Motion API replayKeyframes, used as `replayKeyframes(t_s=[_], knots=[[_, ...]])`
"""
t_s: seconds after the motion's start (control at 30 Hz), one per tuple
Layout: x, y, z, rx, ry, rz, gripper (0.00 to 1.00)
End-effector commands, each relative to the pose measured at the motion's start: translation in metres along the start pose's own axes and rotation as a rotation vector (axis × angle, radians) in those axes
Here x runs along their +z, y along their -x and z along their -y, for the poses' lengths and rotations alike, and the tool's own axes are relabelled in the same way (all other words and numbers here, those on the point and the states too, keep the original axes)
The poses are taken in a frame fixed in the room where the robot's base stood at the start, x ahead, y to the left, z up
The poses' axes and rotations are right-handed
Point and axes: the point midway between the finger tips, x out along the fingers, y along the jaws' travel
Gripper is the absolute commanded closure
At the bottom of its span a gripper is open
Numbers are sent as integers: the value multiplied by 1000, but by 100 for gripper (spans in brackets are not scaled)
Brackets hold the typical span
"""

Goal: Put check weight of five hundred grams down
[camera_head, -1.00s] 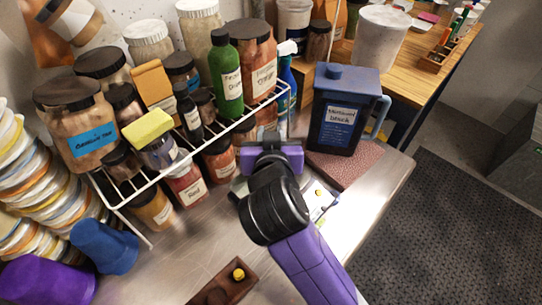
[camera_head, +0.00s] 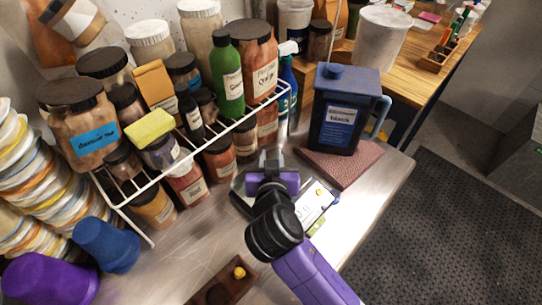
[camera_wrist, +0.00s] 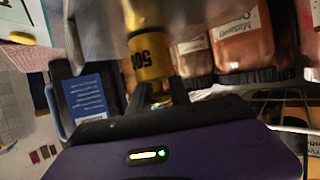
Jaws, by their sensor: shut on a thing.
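The check weight (camera_wrist: 147,55) is a yellow cylinder marked "500" in black. In the wrist view it stands between the two dark fingers of my gripper (camera_wrist: 155,98), which is shut on it. In the head view my gripper (camera_head: 272,160) is over the steel bench, in front of the wire rack and left of the black container. The weight is hidden there behind my gripper. I cannot tell whether its base touches anything.
A white flat item (camera_head: 316,203) lies right of my gripper. The black container (camera_head: 343,115) stands on a reddish mat (camera_head: 335,172). Jars fill the wire rack (camera_head: 187,160). A wooden block (camera_head: 215,290) with a yellow knob lies at the front.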

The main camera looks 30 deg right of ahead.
Motion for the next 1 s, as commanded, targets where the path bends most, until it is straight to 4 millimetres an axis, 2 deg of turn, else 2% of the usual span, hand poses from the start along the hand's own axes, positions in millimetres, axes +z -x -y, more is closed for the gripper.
replayKeyframes(t_s=[0.1,0.13,0.23,0.67,0.77,1.0], knots=[[2,-1,0,-1,-1,-3,100],[3,-1,0,0,0,0,75],[2,-1,0,0,0,0,55],[-2,2,0,0,0,0,55],[1,15,1,-2,1,-1,55],[2,64,0,-2,0,1,55]])
